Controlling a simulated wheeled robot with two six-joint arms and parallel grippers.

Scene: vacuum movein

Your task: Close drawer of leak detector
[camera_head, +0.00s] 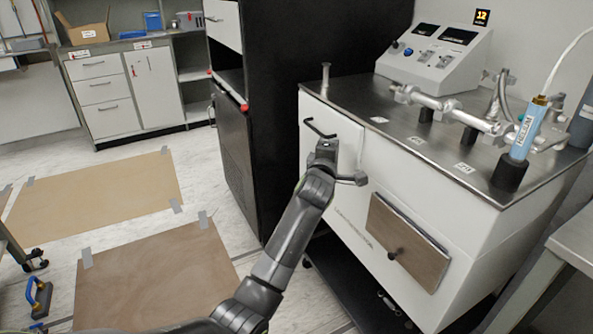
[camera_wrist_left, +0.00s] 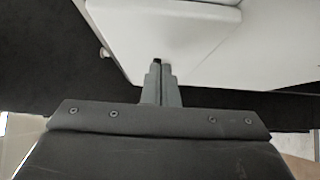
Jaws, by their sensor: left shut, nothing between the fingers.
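The leak detector is a white cabinet (camera_head: 345,207) with a steel top, on the right in the head view. Its white drawer front (camera_head: 345,133) is at the upper left of the cabinet, with a black bar handle (camera_head: 320,129). The front looks nearly flush; I cannot tell if a small gap remains. My left gripper (camera_head: 326,148) is shut and empty, in front of the drawer front just below the handle. In the left wrist view the shut fingertips (camera_wrist_left: 158,66) point at a white panel (camera_wrist_left: 160,35); contact is unclear. My right gripper is not in view.
A brown panel with a knob (camera_head: 408,244) is lower on the cabinet. A control box (camera_head: 435,55), metal piping and a blue cylinder (camera_head: 528,128) stand on top. A black cabinet (camera_head: 280,70) stands to the left. The floor has taped brown mats (camera_head: 155,275).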

